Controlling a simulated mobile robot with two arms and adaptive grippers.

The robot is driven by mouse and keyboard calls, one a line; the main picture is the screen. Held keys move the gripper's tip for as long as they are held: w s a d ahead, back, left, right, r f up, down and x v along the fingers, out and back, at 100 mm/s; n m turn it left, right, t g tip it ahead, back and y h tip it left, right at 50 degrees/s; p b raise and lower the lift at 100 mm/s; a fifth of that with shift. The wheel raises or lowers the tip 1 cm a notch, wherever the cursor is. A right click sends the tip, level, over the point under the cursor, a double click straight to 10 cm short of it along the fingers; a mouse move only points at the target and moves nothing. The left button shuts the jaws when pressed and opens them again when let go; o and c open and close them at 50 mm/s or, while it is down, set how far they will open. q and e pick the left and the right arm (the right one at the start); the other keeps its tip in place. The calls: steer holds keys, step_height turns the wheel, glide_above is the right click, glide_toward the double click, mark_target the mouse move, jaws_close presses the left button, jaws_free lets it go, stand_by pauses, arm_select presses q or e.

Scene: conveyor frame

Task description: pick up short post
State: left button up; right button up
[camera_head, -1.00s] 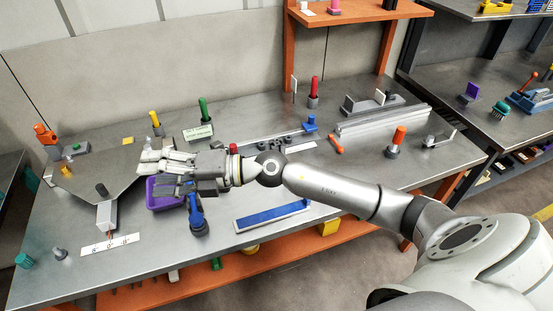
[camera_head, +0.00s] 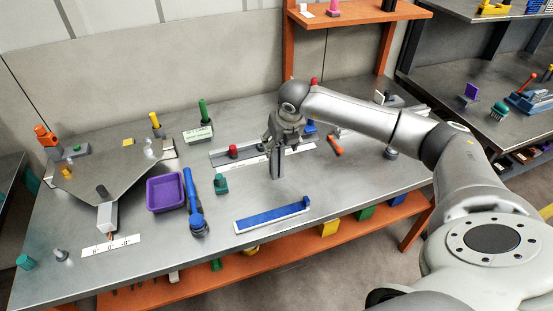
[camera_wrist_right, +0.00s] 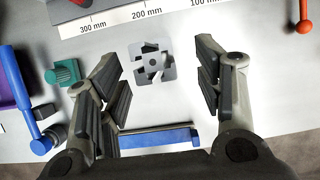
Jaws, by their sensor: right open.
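The short post looks like a grey slotted metal profile (camera_head: 277,167) standing upright on the grey table (camera_head: 330,190) in the head view. In the right wrist view I look down on its cross-shaped end (camera_wrist_right: 153,63), which lies between and a little ahead of the open fingers. My right gripper (camera_head: 284,140) points down over the post, and its fingers are apart with nothing held. It also shows in the right wrist view (camera_wrist_right: 160,95). The gripper partly hides the post's top in the head view. My left gripper is not in view.
A white ruler strip (camera_wrist_right: 145,14) lies behind the post. A blue tray (camera_head: 272,215) lies in front. A teal block (camera_head: 221,184), a blue-handled tool (camera_head: 194,195) and a purple bin (camera_head: 165,194) are to the left. An orange-red handle (camera_head: 335,146) lies to the right.

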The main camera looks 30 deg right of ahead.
mark_target(276, 162)
steer(key=shift+x, duration=1)
steer(key=shift+w+a+f+p, duration=0.1)
steer(key=shift+w+f+p, duration=0.15)
steer(key=shift+f+p, duration=0.15)
steer(key=shift+p+x, duration=0.7)
steer(key=shift+x, duration=1.55)
steer(key=shift+w+a, duration=0.1)
steer(key=shift+w, duration=0.05)
steer(key=c, duration=1.1)
steer(key=shift+c, duration=0.6)
steer(key=shift+r, duration=0.1)
